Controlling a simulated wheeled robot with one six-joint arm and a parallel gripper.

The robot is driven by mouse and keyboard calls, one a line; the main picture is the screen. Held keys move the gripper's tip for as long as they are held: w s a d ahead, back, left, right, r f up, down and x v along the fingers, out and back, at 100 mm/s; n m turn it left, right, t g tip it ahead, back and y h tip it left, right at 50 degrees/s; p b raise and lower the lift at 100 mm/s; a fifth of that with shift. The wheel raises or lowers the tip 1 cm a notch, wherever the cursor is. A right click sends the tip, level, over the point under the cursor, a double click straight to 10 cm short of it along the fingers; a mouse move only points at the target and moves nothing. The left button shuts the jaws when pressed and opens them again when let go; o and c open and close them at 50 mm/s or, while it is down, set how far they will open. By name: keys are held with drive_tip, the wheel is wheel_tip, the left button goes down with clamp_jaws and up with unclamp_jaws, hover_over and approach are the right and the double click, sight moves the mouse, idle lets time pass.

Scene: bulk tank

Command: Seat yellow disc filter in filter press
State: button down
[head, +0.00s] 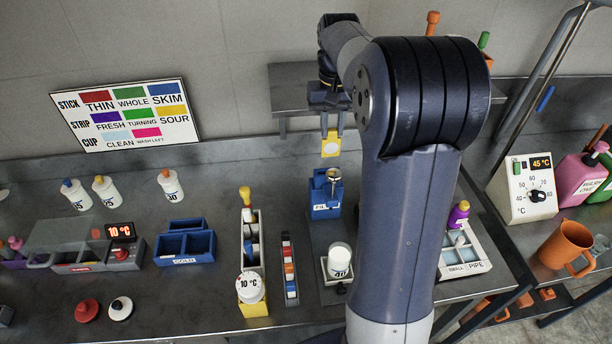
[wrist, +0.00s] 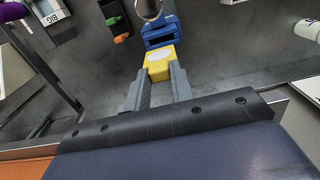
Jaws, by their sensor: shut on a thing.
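The yellow disc filter (head: 331,145) is a small yellow block with a pale round disc on its face. My gripper (head: 332,125) is shut on it and holds it up behind the blue filter press (head: 326,197). In the wrist view the yellow disc filter (wrist: 159,62) sits between the fingertips of my gripper (wrist: 158,80). The filter press (wrist: 157,34) shows just beyond it, with a slot in its blue body and a metal ring on top. I cannot tell from the wrist view whether filter and press touch; in the head view they look apart.
A white cup marked 40 (head: 340,261) stands in front of the press. A narrow rack (head: 250,245) and a strip holder (head: 289,270) stand to the left. A shelf (head: 290,92) is behind my gripper. My arm hides part of the bench to the right.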

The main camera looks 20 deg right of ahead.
sight(329, 156)
drive_tip(key=shift+w, duration=0.1)
wheel_tip(329, 156, down, 5)
drive_tip(key=shift+a+r, duration=0.15)
drive_tip(key=shift+f+b, duration=1.55)
drive_tip(key=shift+f, duration=0.95)
drive_tip(key=shift+f, duration=0.15)
drive_tip(key=c, duration=1.2)
unclamp_jaws()
drive_tip(key=shift+c, duration=0.2)
wheel_tip(329, 156, up, 12)
drive_tip(key=shift+r+b, duration=0.2)
drive_tip(key=shift+b, duration=0.25)
drive_tip(key=shift+f, duration=0.1)
